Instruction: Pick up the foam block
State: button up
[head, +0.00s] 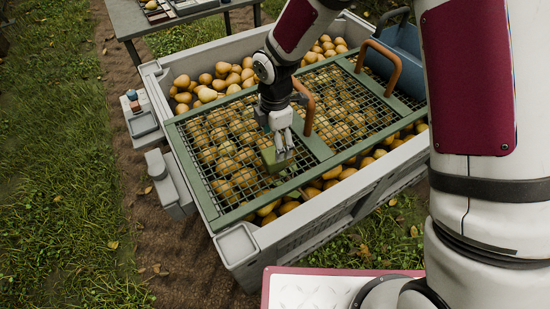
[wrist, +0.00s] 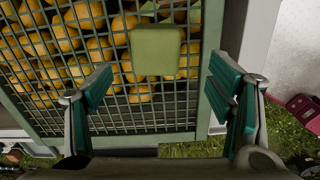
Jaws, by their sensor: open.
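The foam block (wrist: 156,50) is a pale green block that lies on the wire mesh of the green-framed grate over the pear bin. In the head view the foam block (head: 270,160) shows just left of and below my fingertips, partly hidden by them. My gripper (head: 284,150) points down at the grate. In the wrist view my gripper (wrist: 160,88) is open and empty, with its two teal-padded fingers wide apart. The block shows between and beyond the fingers, nearer the top of the picture. I cannot tell the exact height of the fingers above it.
The grate (head: 312,146) covers much of a grey bin (head: 240,243) full of pears. Two orange-brown handles (head: 378,64) rise from the grate, one close to my gripper. A blue container (head: 402,48) stands at the far right. A table (head: 130,20) stands behind.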

aim_at(274, 154)
jog(key=f, duration=0.4)
jog(key=f+b, duration=0.1)
jog(key=f, duration=0.3)
jog(key=shift+w+a, duration=0.2)
jog(key=shift+c, duration=0.6)
jog(key=c, duration=1)
